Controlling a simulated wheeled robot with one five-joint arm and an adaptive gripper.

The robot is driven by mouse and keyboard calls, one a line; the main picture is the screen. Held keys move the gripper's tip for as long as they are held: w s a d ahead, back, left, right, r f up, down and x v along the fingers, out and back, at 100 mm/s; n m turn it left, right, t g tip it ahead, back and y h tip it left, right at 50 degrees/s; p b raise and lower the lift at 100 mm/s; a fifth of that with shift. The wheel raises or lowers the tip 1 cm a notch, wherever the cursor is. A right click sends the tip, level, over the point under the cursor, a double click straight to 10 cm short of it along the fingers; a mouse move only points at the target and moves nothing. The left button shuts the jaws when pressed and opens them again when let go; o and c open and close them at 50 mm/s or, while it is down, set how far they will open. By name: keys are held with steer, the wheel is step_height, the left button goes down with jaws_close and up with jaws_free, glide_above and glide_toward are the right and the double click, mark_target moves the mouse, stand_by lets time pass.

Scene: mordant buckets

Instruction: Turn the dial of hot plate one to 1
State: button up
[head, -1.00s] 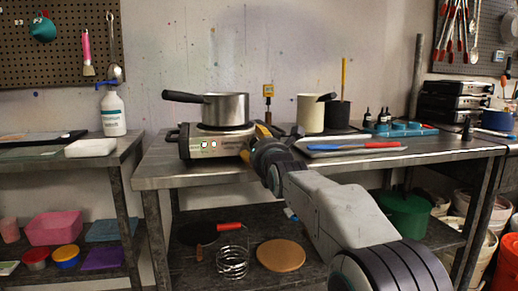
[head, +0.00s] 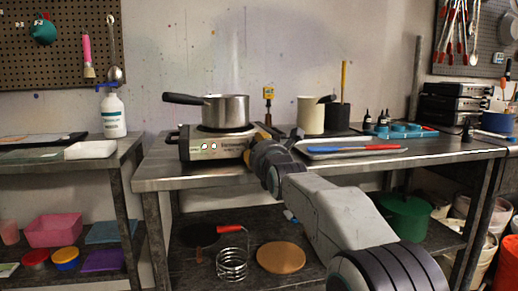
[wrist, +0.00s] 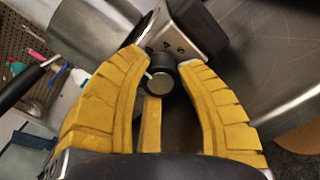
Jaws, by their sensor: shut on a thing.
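The hot plate (head: 218,149) stands on the metal table with a saucepan (head: 226,110) on top. It also shows in the wrist view (wrist: 192,28), with the printed numbers 4 and 5 near its dial. The dark round dial (wrist: 160,79) sits between my yellow fingertips, with a pale mark on its left side. My gripper (wrist: 166,68) is shut on the dial. In the head view my gripper (head: 252,155) reaches the plate's right end, and the dial is hidden there. The number 1 cannot be made out.
A cream container (head: 311,115) and a dark pot (head: 338,117) stand behind my arm. A tray (head: 350,153) with blue and red tools lies to the right. The saucepan's handle (head: 182,98) points left. The table's left front is clear.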

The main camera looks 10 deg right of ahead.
steer(key=shift+r, duration=0.15)
steer(key=shift+c, duration=1.1)
steer(key=shift+r+n, duration=0.15)
steer(key=shift+n, duration=2.15)
steer(key=o, duration=1.2)
steer(key=shift+f, duration=0.2)
steer(key=s, duration=1.2)
